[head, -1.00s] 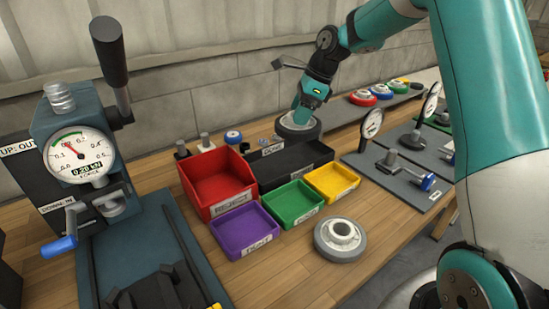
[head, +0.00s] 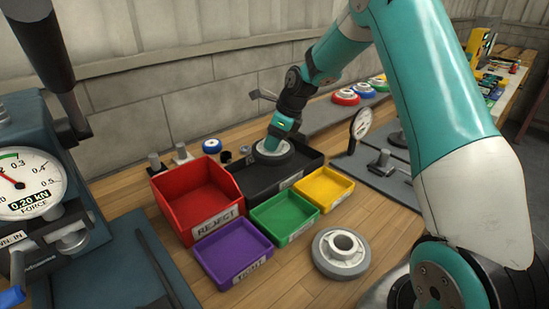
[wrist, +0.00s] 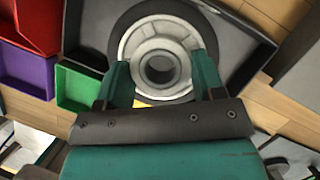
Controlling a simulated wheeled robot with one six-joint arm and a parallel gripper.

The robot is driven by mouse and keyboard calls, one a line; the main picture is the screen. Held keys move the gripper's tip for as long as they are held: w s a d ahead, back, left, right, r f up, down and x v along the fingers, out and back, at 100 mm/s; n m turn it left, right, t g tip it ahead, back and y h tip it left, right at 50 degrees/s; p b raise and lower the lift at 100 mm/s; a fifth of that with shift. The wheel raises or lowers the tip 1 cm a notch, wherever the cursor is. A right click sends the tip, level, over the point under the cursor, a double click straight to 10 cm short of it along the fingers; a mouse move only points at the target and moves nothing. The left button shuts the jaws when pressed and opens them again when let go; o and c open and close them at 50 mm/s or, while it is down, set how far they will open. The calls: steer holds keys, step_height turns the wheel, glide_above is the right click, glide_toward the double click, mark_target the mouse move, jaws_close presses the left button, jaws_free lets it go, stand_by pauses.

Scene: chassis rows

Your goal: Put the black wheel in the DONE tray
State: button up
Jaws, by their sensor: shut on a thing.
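The black wheel (head: 268,158) has a dark tyre and a pale grey hub with a central hole. My gripper (head: 274,144) is shut on it from above; in the wrist view the two teal fingers of my gripper (wrist: 162,80) grip the hub of the wheel (wrist: 133,42). The wheel is over the black tray (head: 237,187), toward its back, and within the tray's outline in the wrist view (wrist: 84,40). I cannot tell whether it touches the tray floor. The tray's front label is too small to read.
A red REJECT bin (head: 170,210) stands left of the black tray. Purple (head: 232,255), green (head: 284,220) and yellow (head: 324,189) trays stand in front. A grey wheel (head: 341,254) lies on the bench near them.

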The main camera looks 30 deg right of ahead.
steer(key=shift+f, duration=3.05)
steer(key=o, duration=1.2)
steer(key=shift+f, duration=0.15)
steer(key=shift+c, duration=0.2)
